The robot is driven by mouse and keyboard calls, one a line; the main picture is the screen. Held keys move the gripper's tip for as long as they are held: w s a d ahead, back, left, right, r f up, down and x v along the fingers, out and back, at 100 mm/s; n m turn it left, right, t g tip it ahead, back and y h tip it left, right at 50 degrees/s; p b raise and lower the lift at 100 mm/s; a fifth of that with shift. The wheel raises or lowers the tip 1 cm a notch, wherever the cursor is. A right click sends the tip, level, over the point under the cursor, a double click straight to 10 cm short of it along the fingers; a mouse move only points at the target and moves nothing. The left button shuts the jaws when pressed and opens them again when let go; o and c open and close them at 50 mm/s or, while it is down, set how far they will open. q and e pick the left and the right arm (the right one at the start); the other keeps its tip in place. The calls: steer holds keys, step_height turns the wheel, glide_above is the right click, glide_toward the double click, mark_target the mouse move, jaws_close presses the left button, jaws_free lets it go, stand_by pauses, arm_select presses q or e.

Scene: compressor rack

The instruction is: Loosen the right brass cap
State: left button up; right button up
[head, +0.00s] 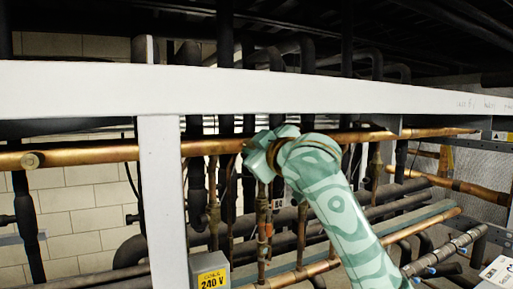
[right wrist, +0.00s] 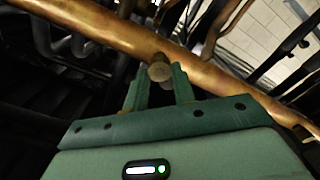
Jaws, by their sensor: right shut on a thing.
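A long copper pipe (head: 100,154) runs across the head view below a white beam. It also crosses the right wrist view (right wrist: 110,28) on a slant. A round brass cap (right wrist: 160,72) sits on the pipe in the right wrist view. My right gripper (right wrist: 160,84) has its two green fingers on either side of this cap and is shut on it. In the head view my right gripper (head: 258,152) is at the pipe and hides this cap. Another brass cap (head: 32,160) shows on the pipe at the far left. My left gripper is not in view.
The white beam (head: 250,90) runs just above the pipe, and a white post (head: 162,200) stands left of my gripper. A grey 240 V box (head: 209,272) is at the bottom. Several dark vertical pipes stand behind.

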steer(key=o, duration=1)
steer(key=shift+s, duration=0.1)
steer(key=shift+s+d+f, duration=0.1)
steer(key=shift+s+d, duration=0.05)
steer(key=shift+s, duration=0.15)
steer(key=b+v, duration=0.5)
steer(key=v, duration=1)
steer(key=shift+s+d, duration=0.15)
steer(key=shift+s, duration=0.05)
